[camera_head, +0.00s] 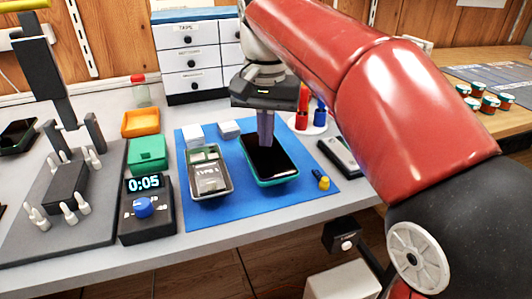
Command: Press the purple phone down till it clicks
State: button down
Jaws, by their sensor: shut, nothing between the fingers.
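A phone with a black screen and a teal-green edge (270,160) lies flat on the blue mat (215,218). I see no clearly purple phone; the only purplish tint is on the fingers. My gripper (265,143) points straight down over the phone's upper left part, with its fingers together and nothing between them. The fingertips look to be at or just above the screen; I cannot tell whether they touch it.
A grey tray (193,192) with parts is left of the phone. A black timer (146,222) reads 0:05. A small yellow-and-blue item (322,181) and a grey device (340,157) are to the right. White drawers (190,58) stand behind. My red arm covers the right side.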

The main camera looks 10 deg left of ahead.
aim_at(267, 151)
jog(key=shift+f+b, duration=0.6)
jog(key=shift+f, duration=0.4)
jog(key=shift+r, duration=0.2)
notch_tip(267, 151, up, 4)
jog(key=p, duration=0.4)
jog(key=shift+r+p, duration=0.25)
jog(key=shift+p, duration=0.1)
jog(key=shift+r, duration=1.15)
jog(key=s+d+f+t, duration=0.1)
jog(key=s+d+f, duration=0.2)
jog(key=d, duration=0.4)
jog(key=s+d+f+t, duration=0.2)
jog(key=s+d, duration=0.1)
jog(key=d, duration=0.4)
jog(key=s+d+f+t, duration=0.1)
jog(key=s+d+f, duration=0.2)
jog(key=d, duration=0.4)
jog(key=s+d+f+t, duration=0.1)
jog(key=s+d+f, duration=0.4)
jog(key=f, duration=0.3)
jog(key=shift+s+f+t, duration=0.25)
jog(key=shift+s+t, duration=0.05)
jog(key=shift+s, duration=0.1)
